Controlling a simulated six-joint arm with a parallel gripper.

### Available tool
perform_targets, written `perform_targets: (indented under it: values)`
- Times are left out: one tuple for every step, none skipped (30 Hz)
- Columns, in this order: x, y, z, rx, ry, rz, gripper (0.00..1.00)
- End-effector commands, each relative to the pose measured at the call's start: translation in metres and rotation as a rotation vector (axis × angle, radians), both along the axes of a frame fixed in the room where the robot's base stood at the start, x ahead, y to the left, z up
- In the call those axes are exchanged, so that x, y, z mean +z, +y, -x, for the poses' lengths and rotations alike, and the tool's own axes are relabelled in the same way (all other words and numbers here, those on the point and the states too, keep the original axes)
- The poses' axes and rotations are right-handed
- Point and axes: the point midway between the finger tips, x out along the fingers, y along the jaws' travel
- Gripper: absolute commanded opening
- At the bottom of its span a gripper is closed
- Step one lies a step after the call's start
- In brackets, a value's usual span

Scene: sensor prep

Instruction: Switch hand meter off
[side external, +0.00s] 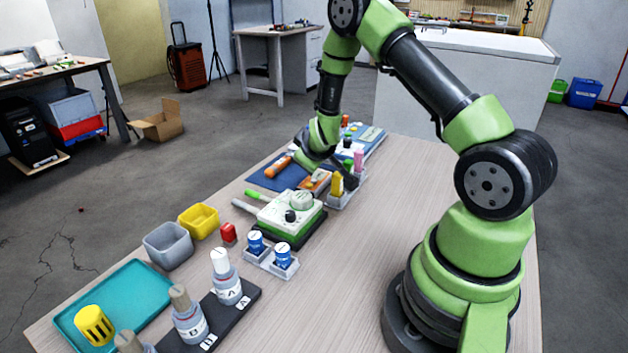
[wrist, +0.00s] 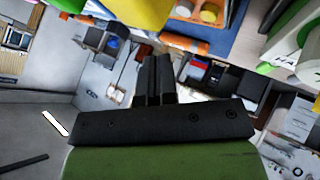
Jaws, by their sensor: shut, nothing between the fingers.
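My gripper (side external: 350,181) is low over the far part of the table in the side view, its dark fingers angled down to the right. In the wrist view its two fingers (wrist: 153,72) are together with nothing between them. An orange-edged device (side external: 315,182), which may be the hand meter, lies just left of the fingers, partly hidden by my wrist. I cannot make out its switch or whether the fingers touch it. A white and green unit with a knob (side external: 290,215) stands nearer the camera.
A yellow-topped item (side external: 337,184) and a pink one (side external: 358,159) stand close to the fingers. An orange cylinder (side external: 279,167) lies on a blue mat (side external: 262,180). Blue-capped jars (side external: 283,256), bins (side external: 168,246) and a teal tray (side external: 135,300) are nearer.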

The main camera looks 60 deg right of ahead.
Motion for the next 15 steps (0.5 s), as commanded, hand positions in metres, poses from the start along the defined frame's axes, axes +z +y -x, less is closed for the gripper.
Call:
perform_targets:
  values:
    - [-0.006, 0.000, 0.000, 0.000, 0.002, -0.001, 0.00]
    - [-0.009, 0.000, 0.000, 0.001, 0.003, 0.000, 0.00]
    - [-0.012, 0.000, 0.000, 0.000, 0.002, -0.001, 0.00]
    - [-0.014, 0.000, 0.000, -0.001, 0.002, 0.000, 0.00]
    - [-0.016, 0.000, 0.000, -0.001, 0.002, -0.001, 0.00]
    - [-0.018, 0.000, 0.000, -0.001, 0.001, 0.000, 0.00]
    - [-0.019, 0.000, 0.000, -0.001, 0.001, 0.000, 0.00]
    - [-0.020, 0.000, 0.000, -0.001, 0.000, 0.001, 0.00]
    - [-0.021, 0.000, 0.000, -0.001, 0.000, 0.001, 0.00]
    - [-0.021, 0.000, 0.000, 0.000, -0.001, 0.001, 0.00]
    - [-0.022, 0.000, 0.000, -0.001, -0.001, 0.001, 0.00]
    - [-0.022, 0.000, 0.000, -0.001, -0.001, 0.001, 0.00]
    - [-0.022, 0.000, 0.000, -0.001, -0.001, 0.001, 0.00]
    - [-0.022, 0.000, 0.000, -0.001, -0.001, 0.001, 0.00]
    - [-0.022, 0.000, 0.000, -0.001, -0.001, 0.001, 0.00]
